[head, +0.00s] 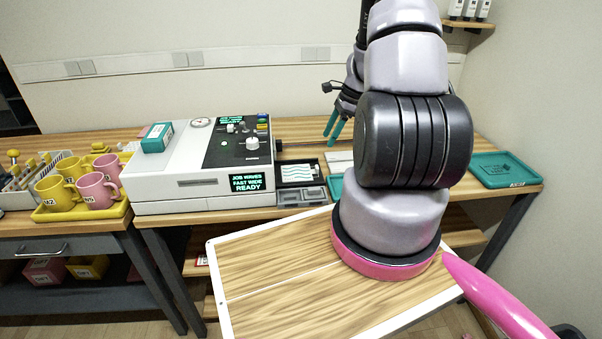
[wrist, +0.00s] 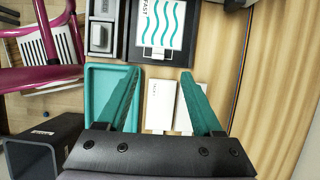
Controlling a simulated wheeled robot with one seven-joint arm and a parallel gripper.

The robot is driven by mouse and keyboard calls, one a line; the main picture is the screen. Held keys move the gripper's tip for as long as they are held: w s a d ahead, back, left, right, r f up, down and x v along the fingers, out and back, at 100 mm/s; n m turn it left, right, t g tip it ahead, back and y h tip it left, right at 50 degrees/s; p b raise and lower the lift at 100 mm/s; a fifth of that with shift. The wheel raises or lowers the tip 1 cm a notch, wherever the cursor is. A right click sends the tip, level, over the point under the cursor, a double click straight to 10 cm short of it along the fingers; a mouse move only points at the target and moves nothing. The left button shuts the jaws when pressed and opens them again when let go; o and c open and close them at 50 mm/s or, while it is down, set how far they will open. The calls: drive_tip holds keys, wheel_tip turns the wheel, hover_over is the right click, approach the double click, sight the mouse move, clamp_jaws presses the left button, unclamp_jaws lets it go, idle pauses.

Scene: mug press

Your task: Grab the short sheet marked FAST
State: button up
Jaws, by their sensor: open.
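My gripper (wrist: 160,76) is open and empty, its teal fingers pointing at the table; it also shows in the head view (head: 335,130), partly hidden by my arm. A white sheet with teal waves (wrist: 165,20), marked FAST on its edge, lies in a black tray (wrist: 131,50) just beyond the fingertips. It also shows in the head view (head: 297,172), right of the press. Two plain white pieces (wrist: 160,104) (wrist: 183,122) lie between and under the fingers; the lettering on one is too small to read.
A white press (head: 190,185) stands left of the black tray, its screen (head: 247,183) reading JOB WAVES, FAST WIDE, READY. A teal tray (wrist: 96,85) lies beside the left finger. Another teal tray (head: 505,170) is far right. Mugs (head: 98,190) stand on a yellow tray (head: 62,215) at left.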

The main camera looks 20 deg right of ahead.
sight(317, 166)
drive_tip(key=x, duration=1.1)
drive_tip(key=shift+s+d+f, duration=0.2)
drive_tip(key=shift+d+f, duration=0.05)
drive_tip(key=shift+f, duration=0.05)
clamp_jaws()
